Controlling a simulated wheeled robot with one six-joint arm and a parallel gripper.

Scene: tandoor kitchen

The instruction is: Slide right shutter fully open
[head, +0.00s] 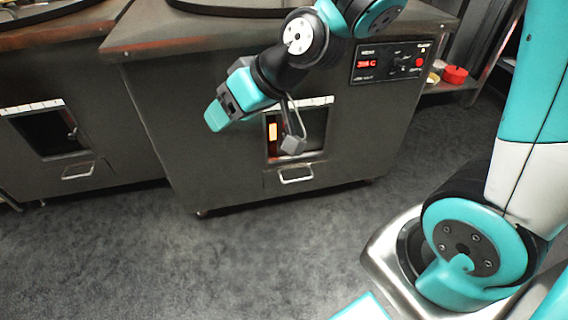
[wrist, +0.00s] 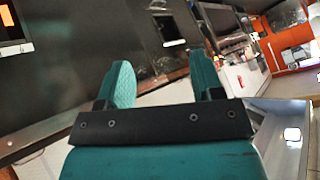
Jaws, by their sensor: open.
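The right oven's front opening (head: 296,131) is partly hidden behind my arm. An orange glow (head: 272,131) shows at its left side, and a darker panel, apparently the right shutter (head: 314,131), fills its right part. I cannot tell exactly how far the shutter stands open. My gripper (head: 214,117) is in front of the oven, left of the opening and apart from it. In the wrist view my gripper (wrist: 163,82) has its two teal fingers spread, with nothing between them. The opening (wrist: 14,28) shows at that view's upper left corner, away from the fingers.
A white marked strip (head: 320,101) runs above the opening, and a pull handle (head: 295,174) sits below it. The left oven (head: 75,130) stands beside it. A control panel (head: 390,63) is at upper right. The grey floor (head: 200,265) in front is clear.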

